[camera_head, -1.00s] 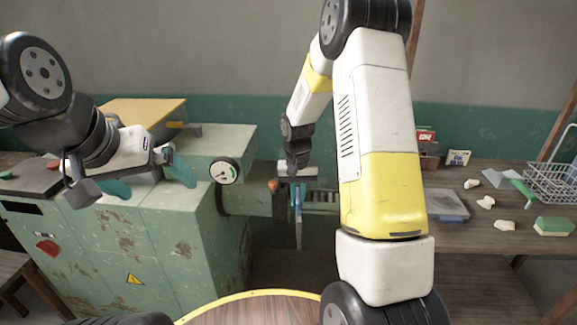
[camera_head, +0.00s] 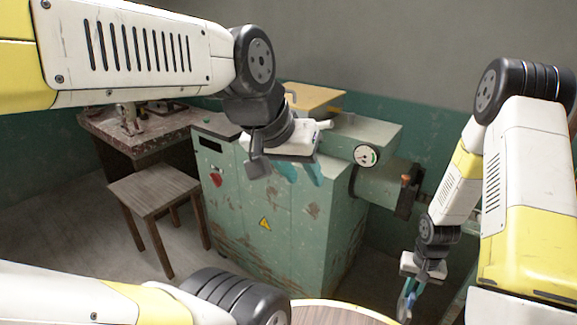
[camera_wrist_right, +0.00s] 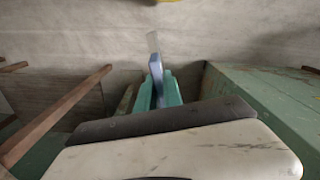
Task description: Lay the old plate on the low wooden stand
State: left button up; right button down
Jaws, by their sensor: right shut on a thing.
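A low wooden stool-like stand (camera_head: 155,190) stands on the floor at the left of the head view, its top bare. My right gripper (camera_head: 408,292) hangs low at the right and is shut on a thin blue thing with a pale grey end, which shows in the right wrist view (camera_wrist_right: 155,62). I see it narrow, and cannot tell whether it is the old plate. In the wrist view the teal fingers of my right gripper (camera_wrist_right: 159,92) are on either side of it. My left gripper (camera_head: 301,172) is open and empty in front of the green machine.
Bare floor (camera_head: 75,220) lies left of the stand. A green side (camera_wrist_right: 275,110) rises close at the right in the wrist view.

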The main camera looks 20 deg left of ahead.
aim_at(149, 186)
jog(key=k+u, duration=0.15)
jog(key=u, duration=1.15)
jog(key=i+j+u, duration=0.1)
jog(key=i+u, duration=0.5)
jog(key=u, duration=0.15)
jog(key=i+l+u, duration=0.1)
jog(key=i+u, duration=0.25)
jog(key=i+l, duration=0.25)
jog(key=i, duration=0.25)
jog(key=i+l, duration=0.25)
jog(key=i, duration=0.2)
jog(key=i+l, duration=0.2)
jog(key=i, duration=0.3)
jog(key=i+l, duration=0.25)
jog(key=i, duration=0.25)
